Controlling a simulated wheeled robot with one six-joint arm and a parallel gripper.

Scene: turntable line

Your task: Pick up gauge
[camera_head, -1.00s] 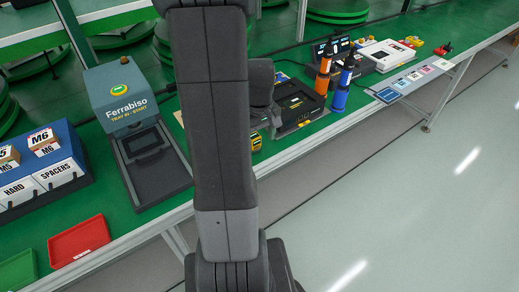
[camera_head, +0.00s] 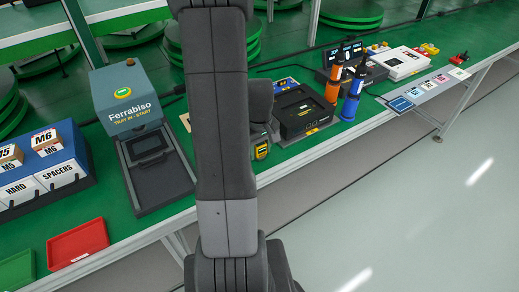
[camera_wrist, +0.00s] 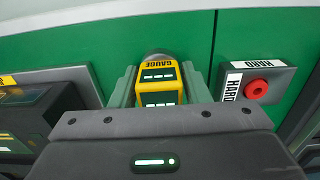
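The gauge (camera_wrist: 160,80) is a small yellow and dark block with light display bars and a round dark end, labelled GAUGE. In the wrist view it lies between the two grey-green fingers of my gripper (camera_wrist: 159,88). The fingers are close along both its sides; whether they press on it is not clear. The gripper's dark housing hides its near end. In the head view the gauge (camera_head: 261,151) shows just right of my arm, near the bench's front edge. My arm hides part of the area around it.
A grey holder with a red knob (camera_wrist: 257,89), labelled HARD, lies right of the gauge. A black box (camera_head: 303,112), an orange tool (camera_head: 333,83) and a blue tool (camera_head: 352,95) stand to the right. The Ferrabiso machine (camera_head: 130,105) and a red tray (camera_head: 78,243) are left.

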